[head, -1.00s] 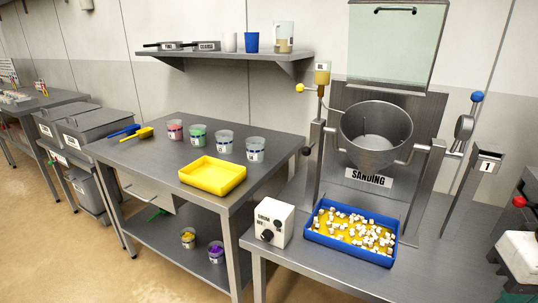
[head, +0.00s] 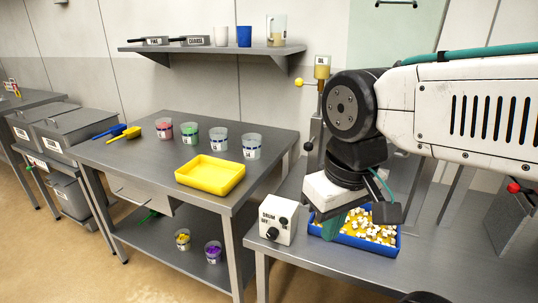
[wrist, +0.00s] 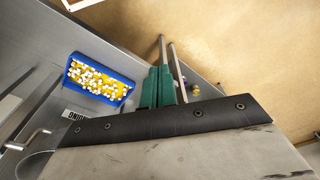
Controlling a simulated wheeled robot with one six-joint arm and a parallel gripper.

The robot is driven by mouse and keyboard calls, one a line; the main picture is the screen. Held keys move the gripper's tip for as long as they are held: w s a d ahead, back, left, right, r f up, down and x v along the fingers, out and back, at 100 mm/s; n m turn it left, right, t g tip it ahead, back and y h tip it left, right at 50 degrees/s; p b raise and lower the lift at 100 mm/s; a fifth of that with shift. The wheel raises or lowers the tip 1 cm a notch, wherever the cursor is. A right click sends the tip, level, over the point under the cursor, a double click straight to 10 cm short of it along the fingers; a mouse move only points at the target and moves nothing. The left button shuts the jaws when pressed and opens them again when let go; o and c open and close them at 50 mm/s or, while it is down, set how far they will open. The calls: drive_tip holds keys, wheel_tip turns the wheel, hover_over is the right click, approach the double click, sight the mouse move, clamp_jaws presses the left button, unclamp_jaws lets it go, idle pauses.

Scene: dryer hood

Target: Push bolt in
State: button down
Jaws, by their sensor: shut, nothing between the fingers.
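A short black knob (head: 308,147) sticks out at the left upright of the drum stand in the head view; it may be the bolt, but I cannot tell for sure. My gripper (head: 329,232), with green fingers, points down over the left end of the blue tray, below and slightly right of that knob and apart from it. In the wrist view its fingers (wrist: 158,72) are together with nothing between them. My arm hides the drum and most of its stand in the head view. A bit of the drum rim (wrist: 37,163) shows in the wrist view's lower left corner.
The blue tray (head: 397,250) of white cubes lies below my gripper. The white drum switch box (head: 278,219) stands just left of it. A yellow-knobbed oil dispenser (head: 322,68) rises above. The left table holds a yellow tray (head: 210,187) and several cups.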

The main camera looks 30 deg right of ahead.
sight(306, 149)
drive_tip(key=shift+w, duration=0.1)
drive_tip(key=w+d+f+n+g+h, duration=0.3)
drive_tip(key=w+d+n+g+h, duration=0.2)
drive_tip(key=w+d+n+h, duration=0.6)
drive_tip(key=w+a+f+n+t+h, duration=0.2)
drive_tip(key=w+f+n+t+h, duration=0.1)
drive_tip(key=w+n+t, duration=0.3)
drive_tip(key=w+a+f+n+t+h, duration=0.3)
drive_tip(key=w+f+n+t+h, duration=0.1)
drive_tip(key=w, duration=0.7)
drive_tip(key=f+n+t, duration=0.1)
drive_tip(key=n+t, duration=0.1)
drive_tip(key=t, duration=0.1)
drive_tip(key=shift+w, duration=0.25)
drive_tip(key=x, duration=1.4)
drive_tip(key=shift+s, duration=0.1)
drive_tip(key=shift+d, duration=0.1)
